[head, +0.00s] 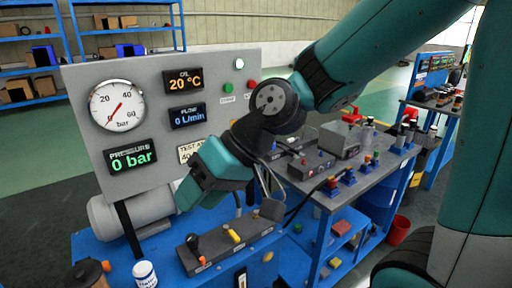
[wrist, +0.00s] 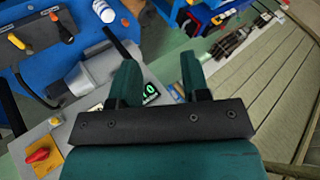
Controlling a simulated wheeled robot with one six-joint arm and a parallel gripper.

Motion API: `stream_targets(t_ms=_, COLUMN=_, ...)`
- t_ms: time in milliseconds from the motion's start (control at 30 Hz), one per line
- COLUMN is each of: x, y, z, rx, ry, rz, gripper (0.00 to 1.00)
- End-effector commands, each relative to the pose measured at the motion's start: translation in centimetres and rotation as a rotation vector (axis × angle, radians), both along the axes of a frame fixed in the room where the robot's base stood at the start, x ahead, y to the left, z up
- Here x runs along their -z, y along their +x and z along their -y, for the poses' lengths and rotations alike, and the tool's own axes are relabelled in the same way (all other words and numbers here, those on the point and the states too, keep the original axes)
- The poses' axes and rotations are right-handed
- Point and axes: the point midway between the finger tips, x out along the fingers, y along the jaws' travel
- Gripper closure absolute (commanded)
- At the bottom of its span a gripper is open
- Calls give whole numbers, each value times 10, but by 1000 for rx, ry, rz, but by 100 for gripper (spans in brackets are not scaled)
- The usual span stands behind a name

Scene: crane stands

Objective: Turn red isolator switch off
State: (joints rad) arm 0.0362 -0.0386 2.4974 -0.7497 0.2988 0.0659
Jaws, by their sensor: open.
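The red isolator switch (wrist: 38,155) is a red knob on a yellow plate, at the lower left of the wrist view. It sits on the face of the grey gauge panel (head: 222,72). In the head view my arm covers that part of the panel, and I cannot make out the knob. My gripper (head: 186,198) is open and empty, in front of the lower panel and above the blue bench. In the wrist view its two fingers (wrist: 158,78) stand apart, with the green pressure display (wrist: 150,92) seen between them. The switch is well to the side of the fingers, not touched.
The panel carries a round gauge (head: 117,105) reading about zero. Below are a grey cylinder (head: 140,212), a lever box (head: 232,240) and a white bottle (head: 145,274). A second bench with fittings (head: 345,165) stands at right, with a red bucket (head: 399,229) beside it.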

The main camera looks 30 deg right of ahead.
Motion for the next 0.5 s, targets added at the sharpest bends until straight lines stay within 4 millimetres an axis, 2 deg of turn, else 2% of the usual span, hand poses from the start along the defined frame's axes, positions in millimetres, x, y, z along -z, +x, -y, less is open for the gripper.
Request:
stream_targets(t_ms=33, x=38, y=38, z=16, rx=145, ry=120, rz=9, gripper=57)
stream_targets(t_ms=67, x=47, y=60, z=27, rx=234, ry=202, rz=25, gripper=57)
stream_targets(t_ms=100, x=56, y=89, z=46, rx=360, ry=311, rz=54, gripper=57)
stream_targets(t_ms=133, x=63, y=108, z=64, rx=457, ry=390, rz=74, gripper=57)
stream_targets(t_ms=167, x=70, y=126, z=86, rx=553, ry=468, rz=96, gripper=57)
stream_targets(t_ms=200, x=78, y=146, z=116, rx=682, ry=566, rz=127, gripper=57)
stream_targets(t_ms=267, x=91, y=167, z=166, rx=863, ry=700, rz=175, gripper=57)
stream_targets(t_ms=300, x=99, y=176, z=198, rx=974, ry=779, rz=204, gripper=57)
stream_targets(t_ms=400, x=113, y=183, z=260, rx=1177, ry=918, rz=266, gripper=57)
stream_targets(t_ms=500, x=121, y=182, z=296, rx=1290, ry=992, rz=303, gripper=57)
